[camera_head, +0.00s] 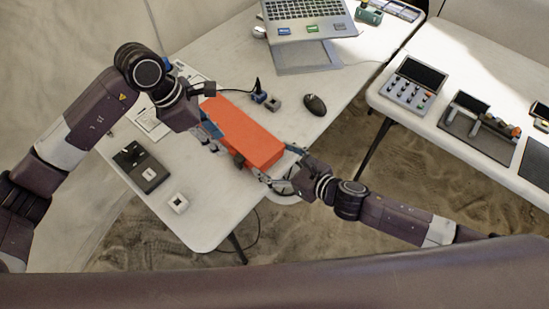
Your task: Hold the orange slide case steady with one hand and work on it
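The orange slide case (245,130) is a long closed box lying on the white table, slanting from upper left to lower right. My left gripper (214,143) is at the case's left side, pointing down, close to its edge; I cannot tell if it touches. My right gripper (262,172) is at the near right end of the case, with its fingers by the front edge. A small dark part (239,160) sits on the near side of the case. The gap between the fingers of each gripper is too small to make out.
A black device (141,166) and a small white block (179,203) lie on the near left of the table. A mouse (315,105), small blocks (272,103) and a laptop (306,30) are behind. A second table (450,135) with instruments stands right, across a sandy gap.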

